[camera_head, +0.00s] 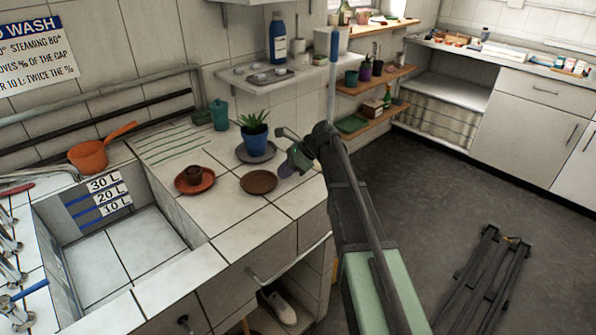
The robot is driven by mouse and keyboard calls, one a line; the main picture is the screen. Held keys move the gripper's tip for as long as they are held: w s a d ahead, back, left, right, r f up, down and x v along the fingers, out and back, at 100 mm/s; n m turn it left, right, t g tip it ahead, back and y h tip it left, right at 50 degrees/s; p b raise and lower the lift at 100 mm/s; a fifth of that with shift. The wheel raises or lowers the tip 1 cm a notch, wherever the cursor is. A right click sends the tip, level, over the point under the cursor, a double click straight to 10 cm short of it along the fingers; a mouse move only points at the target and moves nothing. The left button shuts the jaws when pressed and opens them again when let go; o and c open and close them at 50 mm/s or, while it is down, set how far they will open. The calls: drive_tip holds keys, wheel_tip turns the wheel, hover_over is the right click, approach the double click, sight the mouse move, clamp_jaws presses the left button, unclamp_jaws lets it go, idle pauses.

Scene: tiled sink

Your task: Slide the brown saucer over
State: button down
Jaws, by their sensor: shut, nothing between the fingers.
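The brown saucer (258,182) lies flat and empty on the tiled counter, right of the sink. My gripper (284,170) is at the right end of the counter, just right of the saucer and close to its edge. I cannot tell whether it touches the saucer. The gripper is shut with nothing seen in it. My arm comes up from the lower right, and its wrist hides part of the counter's right edge.
An orange saucepan (90,155) is further left. The sink (120,250) opens at the front left. Bare tiles lie in front of the saucer.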

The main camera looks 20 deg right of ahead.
sight(265, 180)
drive_tip(key=shift+a, duration=0.3)
drive_tip(key=shift+w+a, duration=0.2)
drive_tip(key=shift+a, duration=1.25)
